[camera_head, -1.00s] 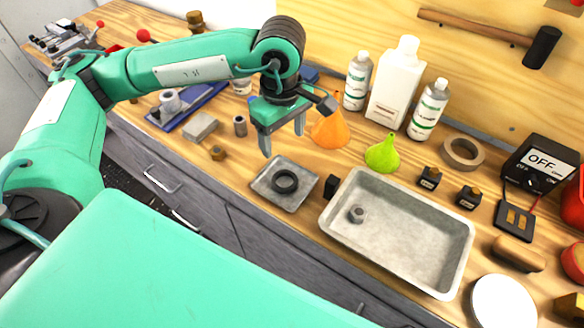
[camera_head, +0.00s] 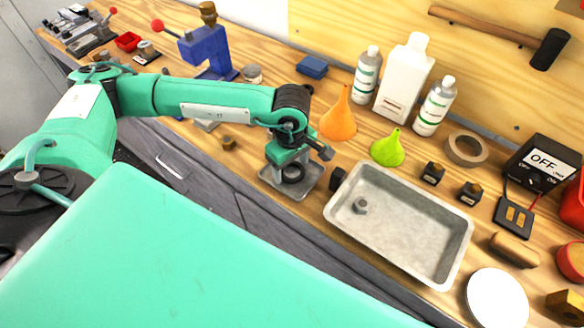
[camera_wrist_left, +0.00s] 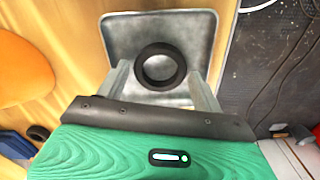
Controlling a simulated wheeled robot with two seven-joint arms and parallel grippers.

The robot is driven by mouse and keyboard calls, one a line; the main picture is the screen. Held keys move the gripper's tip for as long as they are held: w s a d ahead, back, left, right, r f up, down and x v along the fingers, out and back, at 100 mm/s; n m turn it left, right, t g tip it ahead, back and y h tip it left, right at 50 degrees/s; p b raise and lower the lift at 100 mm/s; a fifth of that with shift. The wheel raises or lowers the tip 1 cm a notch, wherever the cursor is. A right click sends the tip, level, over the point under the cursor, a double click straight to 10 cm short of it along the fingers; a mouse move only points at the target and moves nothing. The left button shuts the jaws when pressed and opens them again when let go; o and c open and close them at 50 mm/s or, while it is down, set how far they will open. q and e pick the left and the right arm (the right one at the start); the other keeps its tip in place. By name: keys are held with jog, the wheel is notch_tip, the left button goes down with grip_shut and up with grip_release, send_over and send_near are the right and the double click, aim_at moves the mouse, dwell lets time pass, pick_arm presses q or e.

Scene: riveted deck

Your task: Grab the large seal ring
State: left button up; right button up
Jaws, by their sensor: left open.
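The large seal ring is a black ring (camera_head: 293,172) lying flat in a small square metal tray (camera_head: 302,190). In the left wrist view the ring (camera_wrist_left: 142,68) lies inside the tray (camera_wrist_left: 120,28), near its middle. My left gripper (camera_head: 291,172) is over the tray, pointing down. In the wrist view its open fingers (camera_wrist_left: 160,82) stand on the two sides of the ring's near part, with nothing between them gripped. Whether the fingertips touch the tray cannot be told. My right gripper is not in view.
Orange (camera_head: 338,122) and green funnels (camera_head: 388,150) and several bottles stand behind. The bench's front edge is close to the small tray.

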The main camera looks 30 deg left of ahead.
pick_arm(q)
jog(key=shift+f, duration=0.15)
jog(key=shift+c, duration=0.5)
jog(key=c, duration=0.7)
jog(key=shift+o, duration=0.2)
